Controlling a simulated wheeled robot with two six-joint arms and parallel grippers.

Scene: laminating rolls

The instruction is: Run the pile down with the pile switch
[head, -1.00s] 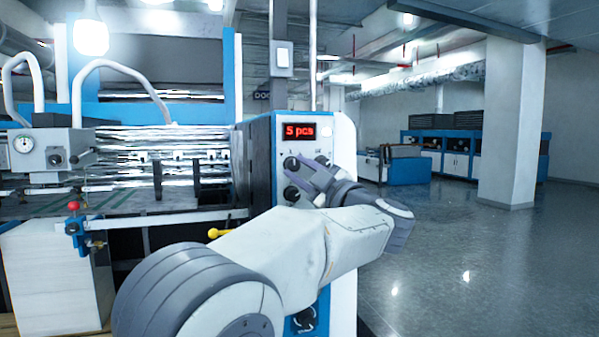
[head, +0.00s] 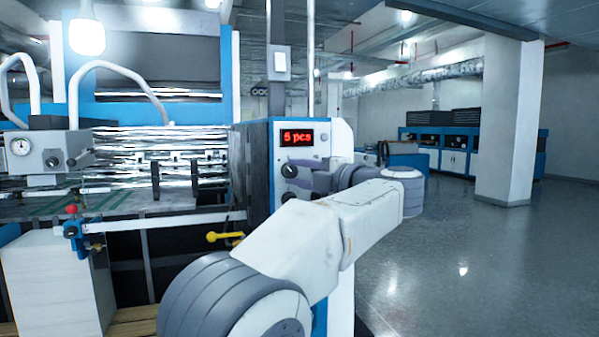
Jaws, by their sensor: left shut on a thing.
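A blue and white control panel (head: 340,140) stands in the middle, with a red display (head: 297,138) reading "5 pcs". Dark knobs sit below the display: an upper one (head: 289,171) and a lower one (head: 289,197). Their labels are too small to read, so I cannot tell which is the pile switch. My left gripper (head: 302,170) is at the panel, shut at the upper knob; the contact is partly hidden by the fingers. The pile (head: 50,285), a white stack of sheets, stands at the lower left. My right gripper is out of view.
A yellow lever (head: 225,237) sticks out left of my arm. A red knob on a blue bracket (head: 73,228) is by the pile. The machine's rollers (head: 120,150) fill the left. Open floor (head: 470,250) lies to the right, with a white pillar (head: 507,120).

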